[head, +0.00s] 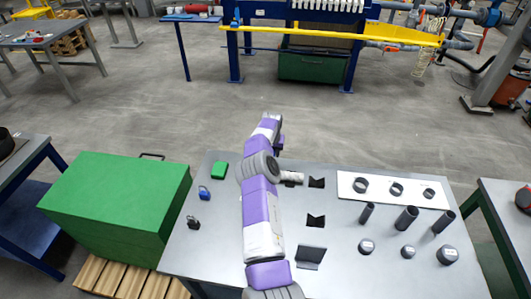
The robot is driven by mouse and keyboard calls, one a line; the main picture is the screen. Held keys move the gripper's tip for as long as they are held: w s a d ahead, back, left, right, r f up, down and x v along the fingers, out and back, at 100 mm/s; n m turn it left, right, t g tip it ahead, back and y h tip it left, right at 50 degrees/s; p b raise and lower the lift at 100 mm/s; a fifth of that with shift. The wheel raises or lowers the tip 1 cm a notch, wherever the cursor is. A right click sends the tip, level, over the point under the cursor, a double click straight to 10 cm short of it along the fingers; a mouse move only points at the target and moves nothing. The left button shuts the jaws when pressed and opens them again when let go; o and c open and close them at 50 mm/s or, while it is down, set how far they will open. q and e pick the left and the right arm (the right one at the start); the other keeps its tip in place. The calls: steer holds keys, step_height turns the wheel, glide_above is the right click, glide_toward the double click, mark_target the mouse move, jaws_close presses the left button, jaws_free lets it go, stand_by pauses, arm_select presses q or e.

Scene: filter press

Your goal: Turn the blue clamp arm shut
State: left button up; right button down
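I cannot pick out the blue clamp arm with certainty. The small blue piece (204,192) on the left part of the grey table is padlock-like. The filter press (292,12) stands far back with a blue frame, cut off by the top edge. One purple and white arm of mine rises from the bottom centre over the table and points away. Its far end is small and grey, and no fingers can be made out there. I cannot tell which arm it is. No second arm shows.
The grey table (225,235) also carries a green piece (220,171), a black padlock-like piece (193,222), a white board with rings (348,192) and several dark cylinders. A green cabinet (115,200) stands at its left. Open floor (180,100) lies beyond.

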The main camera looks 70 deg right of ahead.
steer(key=shift+f, duration=0.1)
stand_by(0.3)
steer(key=c, duration=0.8)
jaws_free()
steer(key=shift+o, duration=0.2)
steer(key=v, duration=0.7)
steer(key=shift+r, duration=0.35)
